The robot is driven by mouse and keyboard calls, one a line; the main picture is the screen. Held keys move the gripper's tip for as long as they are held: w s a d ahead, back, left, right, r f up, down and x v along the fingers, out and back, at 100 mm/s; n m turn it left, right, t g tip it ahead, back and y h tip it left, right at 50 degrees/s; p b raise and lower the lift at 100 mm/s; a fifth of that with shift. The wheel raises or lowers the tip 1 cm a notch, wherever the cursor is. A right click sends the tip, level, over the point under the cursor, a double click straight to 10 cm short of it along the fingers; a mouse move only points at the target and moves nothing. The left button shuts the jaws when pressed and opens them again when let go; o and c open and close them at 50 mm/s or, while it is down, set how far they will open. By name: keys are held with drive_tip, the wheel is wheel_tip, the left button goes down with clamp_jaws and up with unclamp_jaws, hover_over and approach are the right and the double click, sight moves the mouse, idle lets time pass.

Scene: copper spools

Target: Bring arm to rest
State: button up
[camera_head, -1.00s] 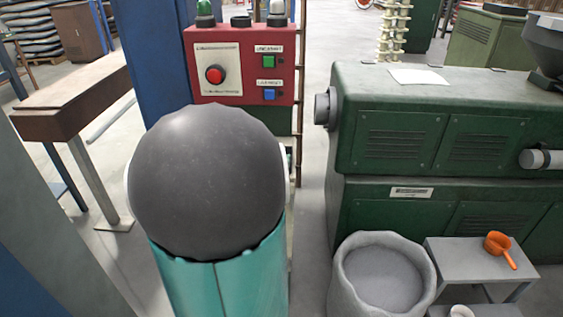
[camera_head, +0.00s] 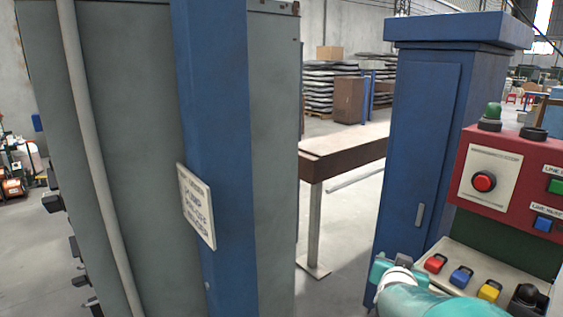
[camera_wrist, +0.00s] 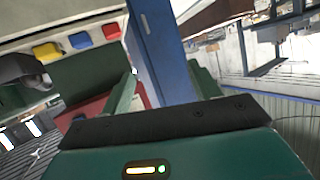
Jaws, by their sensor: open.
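My gripper (camera_wrist: 163,70) shows in the wrist view with its two green fingers spread apart. Nothing is held between them. The wrist view is strongly rolled, and a blue post lies behind the gap. In the head view my teal arm (camera_head: 428,298) shows at the lower right, in front of the sloped button panel. The fingers cannot be made out there. The panel's red button (camera_head: 435,263), blue button (camera_head: 461,276) and yellow button (camera_head: 490,290) also show at the upper left of the wrist view, apart from the fingers.
A red control box (camera_head: 506,172) stands above the button panel. A blue cabinet (camera_head: 425,140) stands beside it. A grey cabinet (camera_head: 130,140) with a blue post (camera_head: 217,90) fills the left. A brown-topped bench (camera_head: 345,155) stands between, with bare floor around its leg.

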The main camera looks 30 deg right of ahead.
drive_tip(key=w+a+r+n+y, duration=0.15)
drive_tip(key=a+n+y, duration=0.25)
drive_tip(key=a, duration=0.8)
drive_tip(key=w+a+n+y, duration=0.2)
drive_tip(key=a+n+y, duration=0.15)
drive_tip(key=a, duration=0.75)
drive_tip(key=s+a+n+g+y, duration=0.3)
drive_tip(key=s+a, duration=0.7)
drive_tip(key=a, duration=0.1)
drive_tip(key=shift+f+n+g, duration=0.2)
drive_tip(key=shift+n+g, duration=0.1)
drive_tip(key=shift+n, duration=0.05)
drive_tip(key=shift+s, duration=0.1)
drive_tip(key=shift+c, duration=0.2)
drive_tip(key=c, duration=0.5)
drive_tip(key=shift+d, duration=0.1)
